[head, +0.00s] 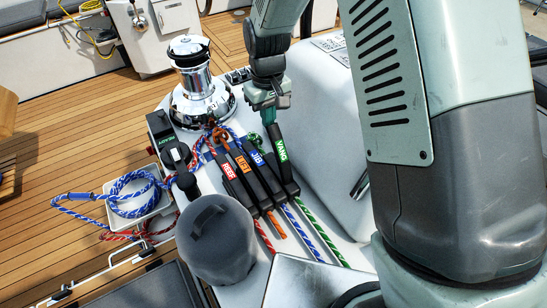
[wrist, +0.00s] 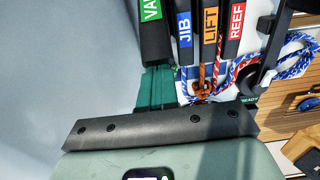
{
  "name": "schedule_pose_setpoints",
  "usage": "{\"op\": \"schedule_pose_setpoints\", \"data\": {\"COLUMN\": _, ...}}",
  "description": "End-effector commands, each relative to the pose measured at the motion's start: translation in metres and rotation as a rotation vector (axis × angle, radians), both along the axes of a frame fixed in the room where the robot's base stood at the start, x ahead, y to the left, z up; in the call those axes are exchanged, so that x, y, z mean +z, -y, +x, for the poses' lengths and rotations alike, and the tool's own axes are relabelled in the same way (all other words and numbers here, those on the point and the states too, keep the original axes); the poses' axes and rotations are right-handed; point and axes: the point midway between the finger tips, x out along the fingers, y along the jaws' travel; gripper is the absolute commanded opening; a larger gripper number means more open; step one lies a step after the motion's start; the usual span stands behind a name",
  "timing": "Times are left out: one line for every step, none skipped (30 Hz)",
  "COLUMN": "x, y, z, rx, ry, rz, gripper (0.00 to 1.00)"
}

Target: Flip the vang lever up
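The vang lever (head: 281,150) is a black handle with a green VANG label, at the right end of the clutch row in the head view. In the wrist view the vang lever (wrist: 154,38) is at the top, its label partly cut off. It looks larger and closer than the levers beside it; its exact angle is unclear. My gripper (head: 268,114) is at the free end of the vang lever. In the wrist view its teal fingers (wrist: 156,88) meet the lever's end. Finger gap and grip are hidden.
The jib lever (head: 257,158), lift lever (head: 242,163) and reef lever (head: 229,171) lie close to the left. A chrome winch (head: 199,88) stands behind them. A grey covered drum (head: 215,240) is at front left. Coiled blue rope (head: 125,195) lies farther left.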

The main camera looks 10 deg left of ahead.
Motion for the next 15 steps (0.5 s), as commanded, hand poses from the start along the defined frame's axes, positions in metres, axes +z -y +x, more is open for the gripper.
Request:
{"op": "schedule_pose_setpoints", "data": {"x": 0.0, "y": 0.0, "z": 0.0, "rx": 0.0, "ry": 0.0, "rz": 0.0, "gripper": 0.0}}
{"op": "schedule_pose_setpoints", "data": {"x": 0.0, "y": 0.0, "z": 0.0, "rx": 0.0, "ry": 0.0, "rz": 0.0, "gripper": 0.0}}
{"op": "schedule_pose_setpoints", "data": {"x": 0.0, "y": 0.0, "z": 0.0, "rx": 0.0, "ry": 0.0, "rz": 0.0, "gripper": 0.0}}
{"op": "schedule_pose_setpoints", "data": {"x": 0.0, "y": 0.0, "z": 0.0, "rx": 0.0, "ry": 0.0, "rz": 0.0, "gripper": 0.0}}
{"op": "schedule_pose_setpoints", "data": {"x": 0.0, "y": 0.0, "z": 0.0, "rx": 0.0, "ry": 0.0, "rz": 0.0, "gripper": 0.0}}
{"op": "schedule_pose_setpoints", "data": {"x": 0.0, "y": 0.0, "z": 0.0, "rx": 0.0, "ry": 0.0, "rz": 0.0, "gripper": 0.0}}
{"op": "schedule_pose_setpoints", "data": {"x": 0.001, "y": 0.001, "z": -0.001, "rx": 0.0, "ry": 0.0, "rz": 0.0, "gripper": 0.0}}
{"op": "schedule_pose_setpoints", "data": {"x": 0.001, "y": 0.001, "z": -0.002, "rx": 0.0, "ry": 0.0, "rz": 0.0, "gripper": 0.0}}
{"op": "schedule_pose_setpoints", "data": {"x": 0.002, "y": 0.002, "z": -0.003, "rx": 0.0, "ry": -0.001, "rz": -0.001, "gripper": 0.0}}
{"op": "schedule_pose_setpoints", "data": {"x": 0.002, "y": 0.003, "z": -0.004, "rx": 0.0, "ry": 0.0, "rz": 0.0, "gripper": 0.0}}
{"op": "schedule_pose_setpoints", "data": {"x": 0.003, "y": 0.004, "z": -0.005, "rx": 0.0, "ry": 0.0, "rz": 0.0, "gripper": 0.0}}
{"op": "schedule_pose_setpoints", "data": {"x": 0.004, "y": 0.006, "z": -0.007, "rx": 0.0, "ry": 0.0, "rz": 0.0, "gripper": 0.0}}
{"op": "schedule_pose_setpoints", "data": {"x": 0.005, "y": 0.007, "z": -0.008, "rx": 0.0, "ry": 0.0, "rz": 0.0, "gripper": 0.0}}
{"op": "schedule_pose_setpoints", "data": {"x": 0.006, "y": 0.008, "z": -0.01, "rx": 0.0, "ry": -0.001, "rz": -0.001, "gripper": 0.0}}
{"op": "schedule_pose_setpoints", "data": {"x": 0.007, "y": 0.01, "z": -0.012, "rx": 0.0, "ry": 0.0, "rz": 0.0, "gripper": 0.0}}
